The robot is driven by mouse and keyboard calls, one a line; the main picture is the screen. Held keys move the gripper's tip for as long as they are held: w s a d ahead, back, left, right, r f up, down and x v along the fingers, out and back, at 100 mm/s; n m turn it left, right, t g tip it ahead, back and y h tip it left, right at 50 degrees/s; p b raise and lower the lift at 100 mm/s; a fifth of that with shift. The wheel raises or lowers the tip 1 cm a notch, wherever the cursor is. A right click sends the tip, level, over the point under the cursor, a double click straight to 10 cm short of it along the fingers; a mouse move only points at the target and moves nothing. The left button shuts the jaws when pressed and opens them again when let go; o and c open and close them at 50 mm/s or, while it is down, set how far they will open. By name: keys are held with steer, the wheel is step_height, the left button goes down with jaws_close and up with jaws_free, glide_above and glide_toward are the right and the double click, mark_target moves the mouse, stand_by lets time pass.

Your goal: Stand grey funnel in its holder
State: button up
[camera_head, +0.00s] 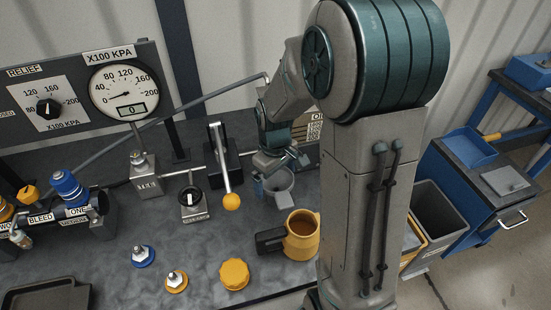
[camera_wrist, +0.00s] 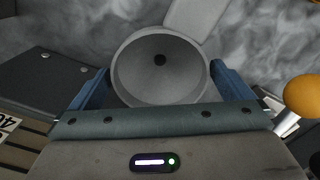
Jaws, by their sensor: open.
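The grey funnel (camera_wrist: 160,72) shows in the wrist view with its wide mouth facing the camera and a dark hole at its centre. It sits between the two blue fingers of my gripper (camera_wrist: 160,84), which are spread on either side of it. I cannot tell whether either finger touches it. In the head view the funnel (camera_head: 281,180) is partly hidden by my gripper (camera_head: 274,181) at the back of the bench. A light grey strip shows beyond the funnel in the wrist view. I cannot make out the holder or whether the funnel stands in it.
A yellow mug (camera_head: 303,238) stands in front of the funnel. A lever with an orange ball knob (camera_head: 231,201) stands close on the left. A yellow cap (camera_head: 234,274), blue fitting (camera_head: 143,256) and yellow fitting (camera_head: 176,280) lie nearer. A gauge panel (camera_head: 85,90) stands at the back left.

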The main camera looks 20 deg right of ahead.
step_height(320, 180, up, 12)
steer(key=shift+r, duration=0.2)
stand_by(0.5)
steer(key=s+m+t, duration=0.3)
steer(key=s+m, duration=0.3)
steer(key=s, duration=0.8)
steer(key=shift+s, duration=0.25)
